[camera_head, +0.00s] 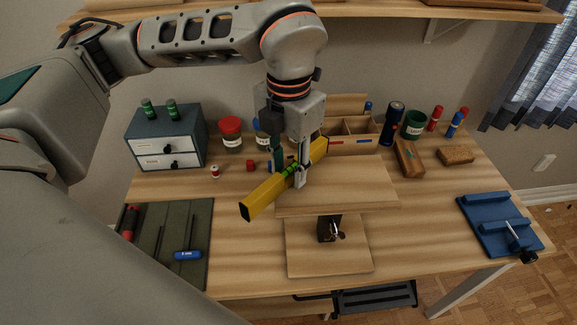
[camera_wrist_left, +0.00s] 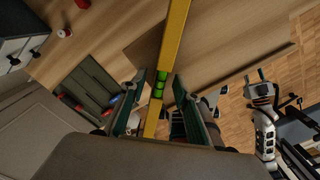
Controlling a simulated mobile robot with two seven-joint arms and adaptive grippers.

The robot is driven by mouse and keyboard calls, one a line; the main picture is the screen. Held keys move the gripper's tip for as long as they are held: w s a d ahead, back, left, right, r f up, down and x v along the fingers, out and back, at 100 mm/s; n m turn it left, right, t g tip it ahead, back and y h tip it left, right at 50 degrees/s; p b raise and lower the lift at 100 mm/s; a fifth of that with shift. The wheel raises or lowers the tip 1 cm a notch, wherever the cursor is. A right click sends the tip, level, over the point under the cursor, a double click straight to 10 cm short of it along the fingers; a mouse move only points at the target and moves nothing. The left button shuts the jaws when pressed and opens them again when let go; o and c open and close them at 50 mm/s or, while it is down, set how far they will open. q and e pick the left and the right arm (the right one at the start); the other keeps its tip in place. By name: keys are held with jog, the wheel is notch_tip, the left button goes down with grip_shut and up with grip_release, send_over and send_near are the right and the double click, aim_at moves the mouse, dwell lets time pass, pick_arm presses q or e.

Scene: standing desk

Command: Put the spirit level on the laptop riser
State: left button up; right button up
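The yellow spirit level (camera_head: 264,193) has green vials near its middle. It slants over the left part of the laptop riser, and its near end sticks out past the riser's left edge. My left gripper (camera_head: 289,172) is shut on its middle and points down. In the left wrist view the level (camera_wrist_left: 174,35) runs between the two fingers of the left gripper (camera_wrist_left: 160,82). The laptop riser has a wooden top plate (camera_head: 350,194) on a dark post above a wooden base. My right gripper (camera_wrist_left: 255,82) shows only in the left wrist view, open and empty over the floor.
A drawer box (camera_head: 166,138), jars (camera_head: 231,131) and a cardboard organizer (camera_head: 350,139) stand along the back. A green tool mat (camera_head: 200,226) lies at left, a blue clamp-like tool (camera_head: 497,222) at right.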

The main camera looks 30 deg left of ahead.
aim_at(289, 168)
pick_arm(q)
notch_tip(289, 168, up, 12)
dwell(0.4)
jog(key=shift+s+d+f, duration=0.1)
dwell(0.4)
